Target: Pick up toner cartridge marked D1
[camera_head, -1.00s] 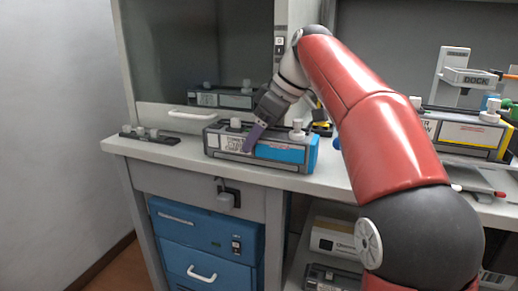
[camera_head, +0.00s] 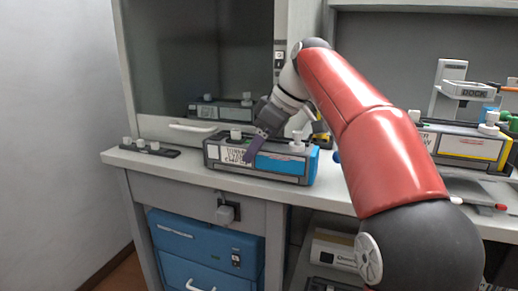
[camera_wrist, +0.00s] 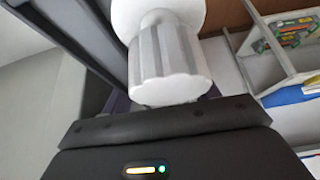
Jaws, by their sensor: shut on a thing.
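A grey toner cartridge with a white text label and a bright blue panel (camera_head: 285,163) sits at the front of the counter in the head view. Its label is too small to read for a D1 mark. It has white knobs on top. My gripper (camera_head: 252,150) reaches down onto the middle of it, with a purple finger across its front, and is shut on it. The far finger is hidden. In the wrist view a white ribbed knob (camera_wrist: 170,60) is very close to the gripper body. I see no clear gap between cartridge and counter.
A dark strip with white knobs (camera_head: 143,149) lies at the counter's left. Dark glass is behind. Blue drawers (camera_head: 208,240) and a shelf with a white box (camera_head: 333,246) are below.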

